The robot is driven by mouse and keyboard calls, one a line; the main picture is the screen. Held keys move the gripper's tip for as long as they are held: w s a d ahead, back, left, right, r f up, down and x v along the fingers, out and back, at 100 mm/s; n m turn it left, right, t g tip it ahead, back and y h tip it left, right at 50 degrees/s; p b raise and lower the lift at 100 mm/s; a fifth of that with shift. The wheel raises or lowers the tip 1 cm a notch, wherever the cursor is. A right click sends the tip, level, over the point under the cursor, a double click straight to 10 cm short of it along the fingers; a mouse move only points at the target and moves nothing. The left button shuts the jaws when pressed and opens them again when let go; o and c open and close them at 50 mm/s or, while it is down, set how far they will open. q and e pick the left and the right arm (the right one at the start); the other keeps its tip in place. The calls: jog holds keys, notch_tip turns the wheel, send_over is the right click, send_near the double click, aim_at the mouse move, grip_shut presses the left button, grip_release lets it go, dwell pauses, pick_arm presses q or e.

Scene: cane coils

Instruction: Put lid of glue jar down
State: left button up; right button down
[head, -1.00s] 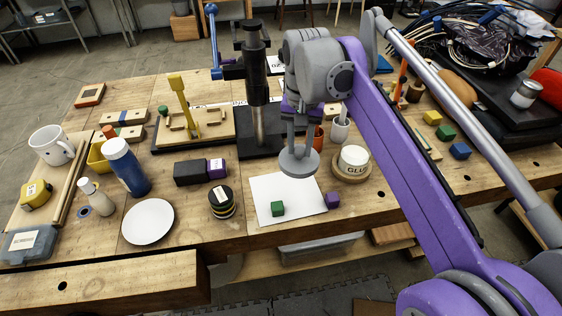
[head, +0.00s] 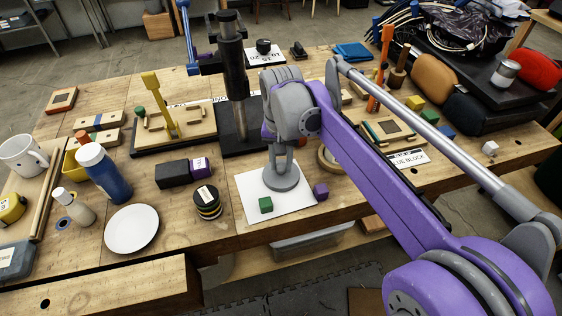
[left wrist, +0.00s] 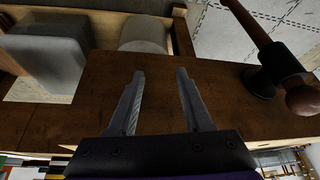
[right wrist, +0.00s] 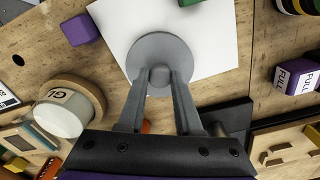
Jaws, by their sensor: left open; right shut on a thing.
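The lid (head: 281,179) is a grey disc with a knob. My right gripper (head: 282,150) is shut on its knob and holds it flat at the white sheet (head: 248,187); whether it touches the sheet I cannot tell. In the right wrist view the fingers (right wrist: 160,85) close around the knob of the lid (right wrist: 158,50). The glue jar (right wrist: 62,112), white and lidless, stands on a round wooden coaster (right wrist: 95,93); in the head view my right arm hides the jar. My left gripper (left wrist: 160,85) shows only in its wrist view, open and empty.
A green cube (head: 265,204) lies just in front of the lid, and a purple cube (head: 320,191) to its right. A striped stack of discs (head: 207,203) and a white plate (head: 131,229) stand left.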

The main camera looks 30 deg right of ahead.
aim_at(281, 167)
jog(key=shift+f, duration=0.1)
jog(key=c, duration=0.6)
grip_release()
notch_tip(281, 167, up, 12)
jog(key=p, duration=0.1)
jog(key=shift+p, duration=0.3)
